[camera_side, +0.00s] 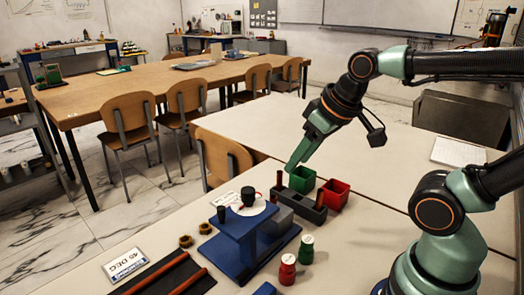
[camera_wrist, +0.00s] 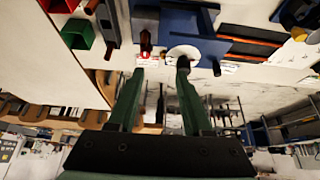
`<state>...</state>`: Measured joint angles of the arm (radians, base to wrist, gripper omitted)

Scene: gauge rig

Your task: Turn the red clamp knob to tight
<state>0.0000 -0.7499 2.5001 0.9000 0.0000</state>
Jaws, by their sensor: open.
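The red clamp knob (camera_wrist: 146,42) shows in the wrist view as a dark red upright piece beside the white dial disc (camera_wrist: 184,53). In the side view only a small red part (camera_side: 273,198) shows behind the disc, and I cannot tell its turn angle. The blue gauge rig (camera_side: 235,243) carries the disc and a black cylinder (camera_side: 248,196). My gripper (camera_side: 292,168) is open and empty above the table, behind the rig. In the wrist view its fingertips (camera_wrist: 160,65) stand apart, the knob lying between their lines. Contact does not show.
A grey block (camera_side: 312,211) with dark red rods stands beside the rig, near a green bin (camera_side: 303,180) and a red bin (camera_side: 334,197). Red (camera_side: 287,271) and green (camera_side: 307,249) bottles stand in front. A 45 DEG card (camera_side: 126,263) lies left.

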